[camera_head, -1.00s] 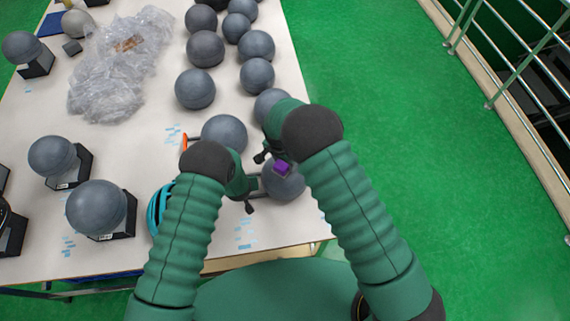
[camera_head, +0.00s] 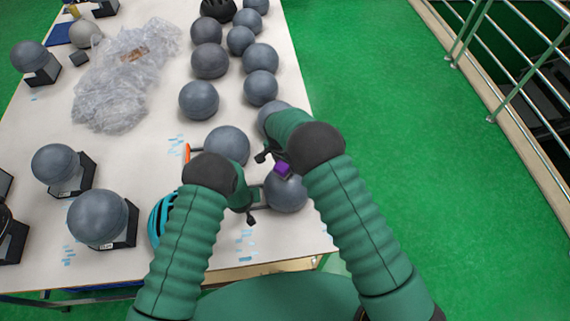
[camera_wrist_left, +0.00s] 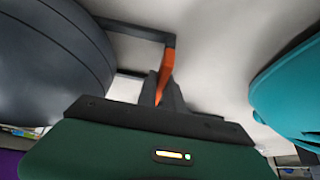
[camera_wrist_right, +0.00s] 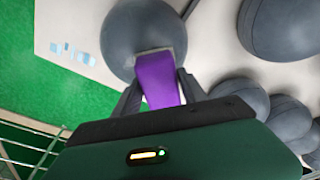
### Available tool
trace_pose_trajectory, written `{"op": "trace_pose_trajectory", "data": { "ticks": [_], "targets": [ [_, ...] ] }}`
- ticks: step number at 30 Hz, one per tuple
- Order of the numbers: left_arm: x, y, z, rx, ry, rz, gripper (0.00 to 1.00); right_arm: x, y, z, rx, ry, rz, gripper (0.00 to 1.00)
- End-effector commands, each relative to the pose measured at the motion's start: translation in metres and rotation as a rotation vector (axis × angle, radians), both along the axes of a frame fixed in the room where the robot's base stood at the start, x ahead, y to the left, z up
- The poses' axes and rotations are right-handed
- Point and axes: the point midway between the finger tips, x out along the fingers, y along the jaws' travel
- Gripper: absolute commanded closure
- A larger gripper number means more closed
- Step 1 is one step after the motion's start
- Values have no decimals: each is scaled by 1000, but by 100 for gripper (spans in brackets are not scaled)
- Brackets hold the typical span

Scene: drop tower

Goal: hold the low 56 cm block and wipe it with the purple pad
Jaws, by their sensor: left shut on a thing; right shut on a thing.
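The low block is a round grey ball (camera_head: 287,194) near the table's front right corner. It also shows in the left wrist view (camera_wrist_left: 45,62) and the right wrist view (camera_wrist_right: 143,30). A dark side handle with an orange grip (camera_wrist_left: 167,70) sticks out from it. My left gripper (camera_head: 257,204) is shut on that grip, left of the ball. My right gripper (camera_wrist_right: 160,88) is shut on the purple pad (camera_wrist_right: 157,80), which also shows in the head view (camera_head: 283,168). The pad's end lies over the ball's surface; whether it presses is unclear. The ball's upper left is partly hidden.
A similar ball (camera_head: 227,146) with an orange handle stands just behind, and several more line up farther back. A teal helmet (camera_head: 161,220) lies close left of my left arm. Crumpled clear plastic (camera_head: 125,80) and balls on dark stands (camera_head: 98,217) fill the left side.

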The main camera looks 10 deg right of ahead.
Motion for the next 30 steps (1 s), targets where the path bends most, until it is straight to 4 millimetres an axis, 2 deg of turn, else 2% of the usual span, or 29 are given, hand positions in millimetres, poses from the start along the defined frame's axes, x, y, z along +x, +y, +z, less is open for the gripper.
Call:
{"op": "trace_pose_trajectory", "data": {
  "ticks": [6, 14, 30],
  "targets": [
    [0, 0, 1, -1, -2, 2, 100, 1, 1, 30, 1, -4, 1, 100],
    [0, 0, 1, -1, -1, 2, 100, 1, 1, 58, 1, -4, 2, 100],
    [0, 0, 1, 0, -1, 1, 100, 0, 0, 61, 1, -4, 0, 100]
  ]
}}
